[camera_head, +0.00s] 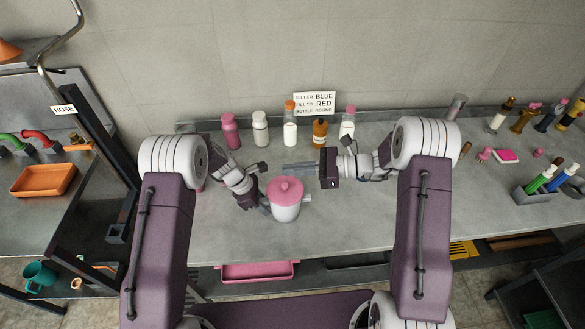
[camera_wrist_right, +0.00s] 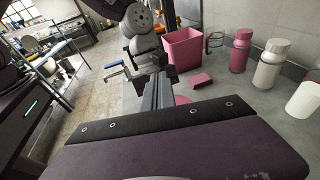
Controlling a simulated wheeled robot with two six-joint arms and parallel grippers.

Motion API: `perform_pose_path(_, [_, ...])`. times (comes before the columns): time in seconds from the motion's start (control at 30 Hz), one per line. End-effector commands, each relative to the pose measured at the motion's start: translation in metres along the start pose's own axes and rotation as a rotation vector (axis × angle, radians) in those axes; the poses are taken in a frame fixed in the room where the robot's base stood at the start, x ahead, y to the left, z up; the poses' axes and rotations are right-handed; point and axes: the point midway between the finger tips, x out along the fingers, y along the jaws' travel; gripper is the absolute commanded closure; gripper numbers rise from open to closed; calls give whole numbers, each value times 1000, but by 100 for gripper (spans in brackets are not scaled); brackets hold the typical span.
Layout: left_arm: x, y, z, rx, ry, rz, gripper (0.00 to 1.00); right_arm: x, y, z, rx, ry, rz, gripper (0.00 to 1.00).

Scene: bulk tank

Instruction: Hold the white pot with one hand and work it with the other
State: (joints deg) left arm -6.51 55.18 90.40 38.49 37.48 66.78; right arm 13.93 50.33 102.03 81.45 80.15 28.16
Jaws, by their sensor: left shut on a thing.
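The white pot (camera_head: 285,213) stands on the grey bench and has a pink lid (camera_head: 286,188) with a knob on top. My left gripper (camera_head: 265,208) is shut on the pot at its left side; the exact grip is small and partly hidden. My right gripper (camera_head: 300,168) is behind and above the lid, its fingers pointing left. Its fingers lie close together with nothing between them, and it appears apart from the pot. In the right wrist view a bit of pink lid (camera_wrist_right: 183,99) shows beside the fingers (camera_wrist_right: 157,92); the rest of the pot is hidden.
Several bottles, among them a pink one (camera_head: 231,131) and an amber one (camera_head: 320,132), stand along the back under a sign (camera_head: 315,103). A pen holder (camera_head: 540,198) is at the right. The bench (camera_head: 330,235) in front of the pot is clear.

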Motion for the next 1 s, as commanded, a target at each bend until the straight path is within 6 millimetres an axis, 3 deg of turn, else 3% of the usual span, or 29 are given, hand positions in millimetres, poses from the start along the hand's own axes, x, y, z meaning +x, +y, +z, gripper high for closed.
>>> perform_pose_path(1.0, [0,0,0,0,0,0,100,7,0,-30,0,0,0,100])
